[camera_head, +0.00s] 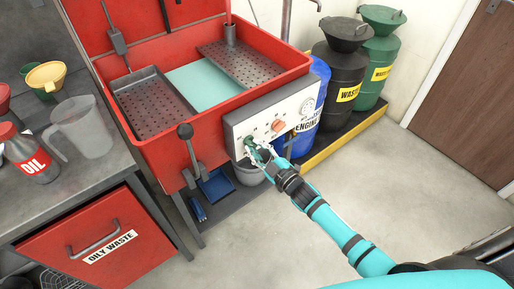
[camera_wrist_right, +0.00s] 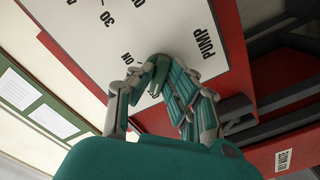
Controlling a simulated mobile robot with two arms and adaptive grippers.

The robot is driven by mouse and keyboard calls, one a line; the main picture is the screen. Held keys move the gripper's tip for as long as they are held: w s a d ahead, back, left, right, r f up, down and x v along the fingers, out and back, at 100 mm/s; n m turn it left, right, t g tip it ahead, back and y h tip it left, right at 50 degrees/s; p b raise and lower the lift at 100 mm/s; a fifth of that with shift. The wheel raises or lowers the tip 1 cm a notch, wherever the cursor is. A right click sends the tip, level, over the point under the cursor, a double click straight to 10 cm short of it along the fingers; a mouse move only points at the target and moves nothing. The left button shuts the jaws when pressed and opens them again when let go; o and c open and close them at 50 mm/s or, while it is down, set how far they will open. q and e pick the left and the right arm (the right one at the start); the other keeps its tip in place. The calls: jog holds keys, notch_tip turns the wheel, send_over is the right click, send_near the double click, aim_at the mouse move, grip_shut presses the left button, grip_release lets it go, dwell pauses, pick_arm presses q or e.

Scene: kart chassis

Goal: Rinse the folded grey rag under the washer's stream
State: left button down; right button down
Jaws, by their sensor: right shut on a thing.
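The parts washer (camera_head: 280,68) is a red basin with two perforated grey trays and a pale teal floor between them. Its white control panel (camera_head: 292,107) is on the front, and it fills the upper middle of the right wrist view (camera_wrist_right: 165,30). My right gripper (camera_head: 254,150) is at the panel's lower left corner. In the right wrist view its fingers (camera_wrist_right: 165,80) are closed around a green knob (camera_wrist_right: 158,72) beside the word PUMP. I cannot make out a folded grey rag or a stream in either view. My left gripper is not in view.
A grey bench (camera_head: 90,185) with a clear jug (camera_head: 80,127) and an oil bottle (camera_head: 30,158) stands on the left, above a red oily waste drawer (camera_head: 130,235). Blue, black (camera_head: 340,75) and green drums (camera_head: 380,55) stand on the right. The floor in front is clear.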

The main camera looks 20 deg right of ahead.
jog(key=shift+r+m+p, duration=0.15)
jog(key=shift+m+p, duration=0.15)
jog(key=shift+m, duration=1.2)
jog(key=c, duration=1.3)
grip_release()
jog(key=v, duration=1.2)
